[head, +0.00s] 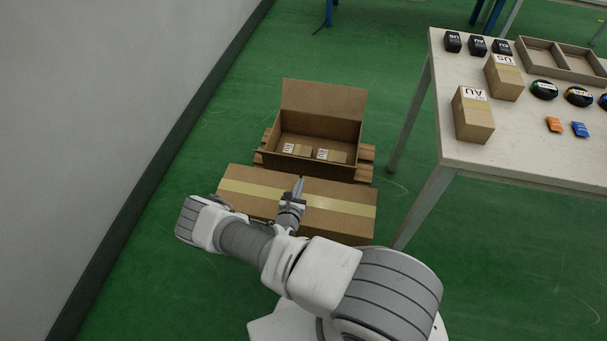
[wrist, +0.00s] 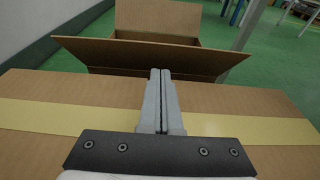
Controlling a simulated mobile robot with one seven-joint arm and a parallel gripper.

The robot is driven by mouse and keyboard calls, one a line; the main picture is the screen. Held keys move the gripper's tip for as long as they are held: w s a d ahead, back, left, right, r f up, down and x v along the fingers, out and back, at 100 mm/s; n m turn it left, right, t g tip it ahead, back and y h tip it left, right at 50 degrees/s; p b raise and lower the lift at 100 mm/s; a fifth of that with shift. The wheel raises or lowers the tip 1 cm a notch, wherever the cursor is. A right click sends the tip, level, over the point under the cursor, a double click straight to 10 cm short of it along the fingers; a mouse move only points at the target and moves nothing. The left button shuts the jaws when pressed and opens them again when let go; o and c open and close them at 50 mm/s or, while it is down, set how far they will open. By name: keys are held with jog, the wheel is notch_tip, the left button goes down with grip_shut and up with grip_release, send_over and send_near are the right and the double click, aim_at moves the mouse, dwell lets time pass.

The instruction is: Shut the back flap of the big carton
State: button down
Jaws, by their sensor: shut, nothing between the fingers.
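The big carton (head: 352,133) stands open beyond the arm. Its back flap (head: 323,100) stands up at the far edge, leaning slightly back; it also shows in the wrist view (wrist: 158,17). A front flap (wrist: 150,55) folds outward on the near side in the wrist view. Small labelled boxes (head: 331,155) lie inside the carton. My gripper (head: 299,181) is shut and empty, above a taped carton top and short of the open carton. In the wrist view its fingers (wrist: 160,75) are together and point toward the front flap, apart from the back flap.
A closed taped carton (head: 345,210) lies in front of the open one. Slats of a pallet (head: 366,152) show beside the open carton. A table (head: 530,150) with boxes and small items stands at right. A grey wall (head: 110,100) runs along the left; green floor is free behind.

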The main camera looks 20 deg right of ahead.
jog(key=b+x, duration=0.3)
jog(key=x, duration=0.5)
jog(key=shift+d+f, duration=0.1)
jog(key=shift+d, duration=0.05)
jog(key=shift+w+d, duration=0.3)
jog(key=shift+w, duration=0.3)
jog(key=shift+w, duration=0.1)
